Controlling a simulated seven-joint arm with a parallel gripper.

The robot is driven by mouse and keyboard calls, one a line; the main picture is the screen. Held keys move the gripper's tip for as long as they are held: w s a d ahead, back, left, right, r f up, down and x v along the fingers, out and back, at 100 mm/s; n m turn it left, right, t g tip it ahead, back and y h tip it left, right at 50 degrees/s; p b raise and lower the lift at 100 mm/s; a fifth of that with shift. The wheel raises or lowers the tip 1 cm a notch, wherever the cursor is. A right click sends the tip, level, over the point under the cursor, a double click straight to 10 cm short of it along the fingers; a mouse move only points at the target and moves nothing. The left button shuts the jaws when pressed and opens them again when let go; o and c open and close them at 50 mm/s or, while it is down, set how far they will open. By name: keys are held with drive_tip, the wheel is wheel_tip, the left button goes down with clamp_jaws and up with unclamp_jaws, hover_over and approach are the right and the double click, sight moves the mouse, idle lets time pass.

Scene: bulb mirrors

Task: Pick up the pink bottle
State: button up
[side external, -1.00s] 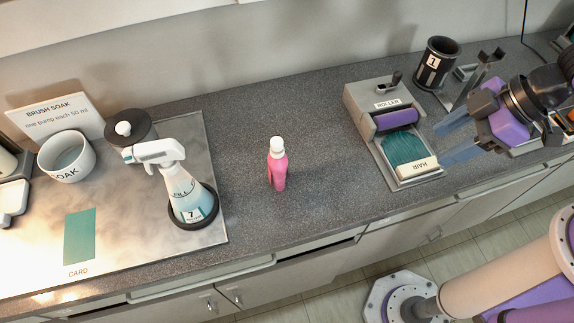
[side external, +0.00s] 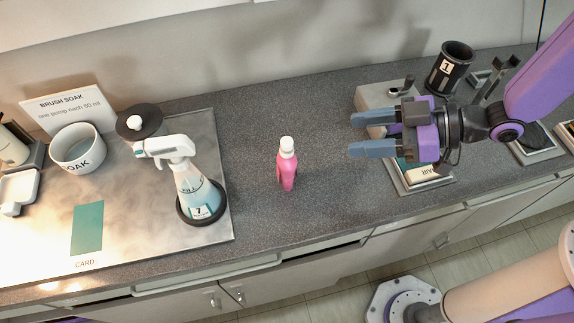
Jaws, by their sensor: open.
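The pink bottle (side external: 287,171) with a white cap stands upright on the dark speckled counter, near the middle of the side external view. My gripper (side external: 362,135) is to the right of the bottle, with its two blue-grey fingers pointing left toward it. The fingers are apart with nothing between them, and there is a clear gap between the fingertips and the bottle. My gripper hides much of the roller tray behind it.
Left of the bottle, a spray bottle (side external: 199,195) stands in a dark ring on a grey mat (side external: 135,225). A white SOAK bowl (side external: 78,150) and a green card (side external: 87,228) are farther left. A roller tray (side external: 425,186) and a black cup (side external: 450,68) are at right. Counter around the bottle is clear.

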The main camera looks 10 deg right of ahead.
sight(292, 141)
drive_tip(key=shift+x, duration=7.95)
drive_tip(key=shift+s+a+r, duration=0.1)
drive_tip(key=shift+s+a, duration=0.05)
drive_tip(key=shift+s, duration=0.05)
